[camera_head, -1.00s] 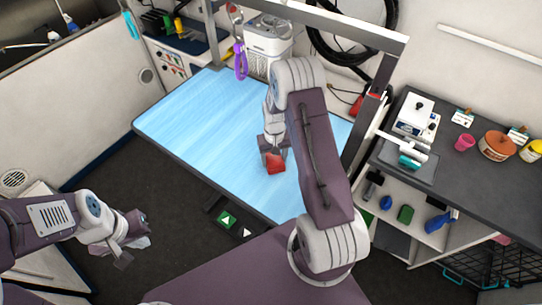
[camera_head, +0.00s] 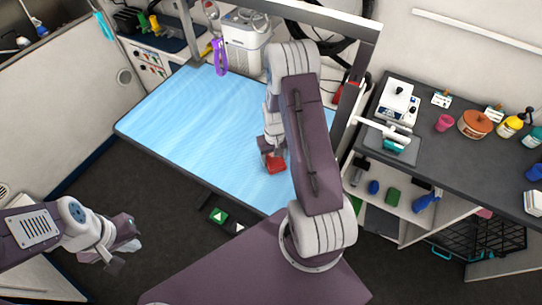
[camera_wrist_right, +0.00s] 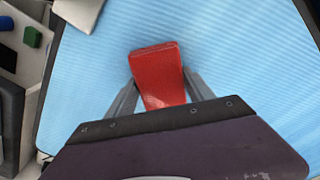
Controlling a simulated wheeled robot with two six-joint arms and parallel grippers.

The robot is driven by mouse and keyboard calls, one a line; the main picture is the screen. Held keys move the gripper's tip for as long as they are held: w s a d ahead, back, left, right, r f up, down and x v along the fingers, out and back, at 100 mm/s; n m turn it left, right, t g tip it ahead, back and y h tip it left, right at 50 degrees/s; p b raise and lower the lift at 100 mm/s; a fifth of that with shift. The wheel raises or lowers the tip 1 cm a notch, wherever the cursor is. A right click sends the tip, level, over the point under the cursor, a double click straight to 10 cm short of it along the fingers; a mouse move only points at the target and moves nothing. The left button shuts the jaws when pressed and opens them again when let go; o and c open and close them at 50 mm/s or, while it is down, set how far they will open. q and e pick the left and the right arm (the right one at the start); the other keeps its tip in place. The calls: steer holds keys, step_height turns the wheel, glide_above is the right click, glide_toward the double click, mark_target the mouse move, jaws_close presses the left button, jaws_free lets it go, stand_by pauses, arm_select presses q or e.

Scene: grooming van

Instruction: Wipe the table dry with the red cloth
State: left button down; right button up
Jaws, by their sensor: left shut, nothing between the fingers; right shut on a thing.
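The red cloth (camera_head: 274,163) is at the tips of my right gripper (camera_head: 272,152), which is shut on it over the light-blue table (camera_head: 190,125). In the right wrist view the cloth (camera_wrist_right: 158,75) shows as a folded red piece between the two fingers (camera_wrist_right: 158,95). It is at or just above the table top (camera_wrist_right: 230,50); I cannot tell if it presses on it. Faint streaks show on the table; I cannot tell if they are wet. My left gripper (camera_head: 120,247) is shut and empty, low at the left, apart from the table.
A metal frame (camera_head: 345,110) stands along the table's right and back sides, with a purple loop (camera_head: 220,57) hanging at the back. A dark counter (camera_head: 450,140) with pots and bottles is at the right. The left part of the table is clear.

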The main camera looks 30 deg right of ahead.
mark_target(269, 164)
steer(key=s, duration=0.1)
steer(key=s+d, duration=0.1)
steer(key=s, duration=0.1)
steer(key=shift+s+d+f, duration=0.1)
steer(key=shift+s+d, duration=0.2)
steer(key=shift+s, duration=0.05)
steer(key=shift+s+a+p, duration=0.25)
steer(key=shift+a, duration=0.25)
steer(key=shift+s+a+p, duration=0.2)
steer(key=shift+s+a, duration=0.05)
steer(key=shift+a, duration=0.25)
steer(key=shift+s+a, duration=0.1)
steer(key=shift+a, duration=0.3)
steer(key=shift+w+a, duration=0.3)
steer(key=shift+w, duration=0.4)
steer(key=shift+w+a, duration=0.3)
steer(key=shift+w, duration=0.35)
steer(key=shift+w+a, duration=0.3)
steer(key=shift+w, duration=0.2)
steer(key=shift+w+a, duration=0.3)
steer(key=shift+w, duration=0.3)
steer(key=shift+w+a, duration=0.25)
steer(key=shift+w, duration=0.35)
steer(key=shift+w+a, duration=0.35)
steer(key=shift+w, duration=0.3)
steer(key=shift+w+a, duration=0.35)
steer(key=shift+w, duration=0.3)
steer(key=shift+w+a, duration=0.1)
steer(key=shift+w, duration=0.05)
